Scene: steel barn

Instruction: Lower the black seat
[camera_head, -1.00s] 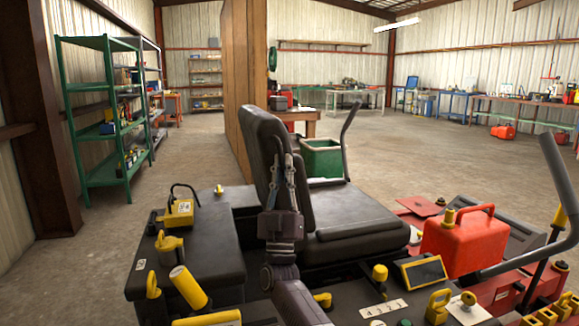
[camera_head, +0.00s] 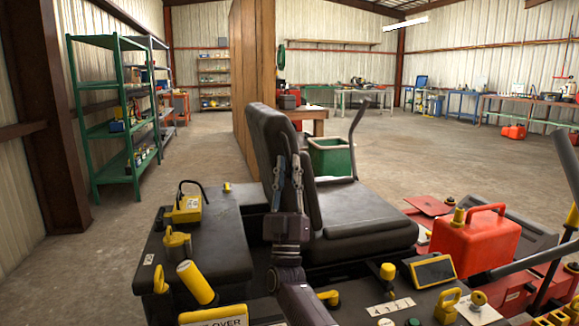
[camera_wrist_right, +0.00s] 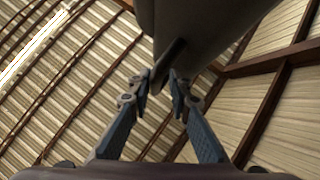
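The black seat has a padded cushion (camera_head: 362,222) lying flat and a backrest (camera_head: 262,130) standing up, leaning slightly back. My right gripper (camera_head: 289,165) points up in front of the backrest's near side and covers part of it. In the right wrist view the gripper's two fingers (camera_wrist_right: 160,85) reach up toward a dark rounded underside (camera_wrist_right: 190,25), likely part of the seat. A thin dark tab (camera_wrist_right: 167,64) hangs down at the fingertips, which are a small gap apart. Whether they pinch it is unclear. My left gripper is not in view.
A red fuel can (camera_head: 475,238) stands right of the cushion. A dark box (camera_head: 195,245) with yellow fittings lies left. A small yellow-framed screen (camera_head: 432,270) is in front. A green bin (camera_head: 330,157) is behind the seat, beside a wooden partition (camera_head: 243,90). Open floor lies beyond.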

